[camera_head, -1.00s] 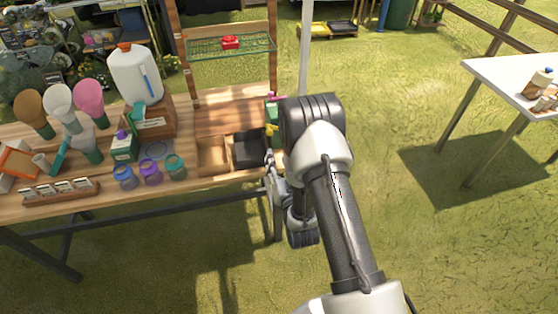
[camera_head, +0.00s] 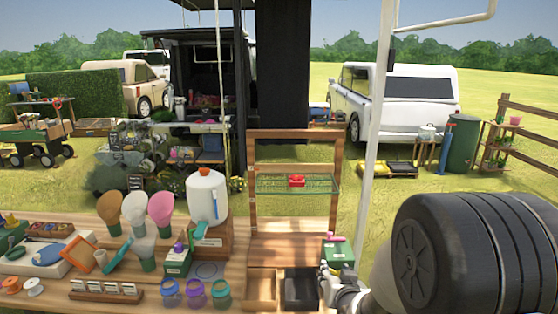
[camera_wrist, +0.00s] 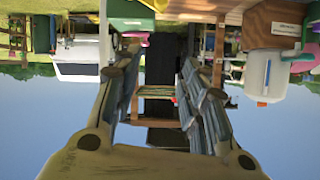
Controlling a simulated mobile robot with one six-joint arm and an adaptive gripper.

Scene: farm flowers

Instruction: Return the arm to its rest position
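My arm (camera_head: 465,250) fills the lower right of the head view, its dark ribbed joint close to the camera. My gripper (camera_head: 332,285) shows small and partly cut off at the right end of the wooden table (camera_head: 240,272), beside a black tray. In the wrist view my gripper (camera_wrist: 158,68) has its two fingers spread wide with nothing between them. The wrist picture is upside down, with sky at the bottom and the table's edge at the top.
The table holds a white jug (camera_head: 207,197), a black tray (camera_head: 301,288), a green box (camera_head: 338,252), colored jars (camera_head: 195,293) and several brush-like items. A wooden rack (camera_head: 295,150) and a pale pole (camera_head: 375,150) stand behind. Open grass lies right of the table.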

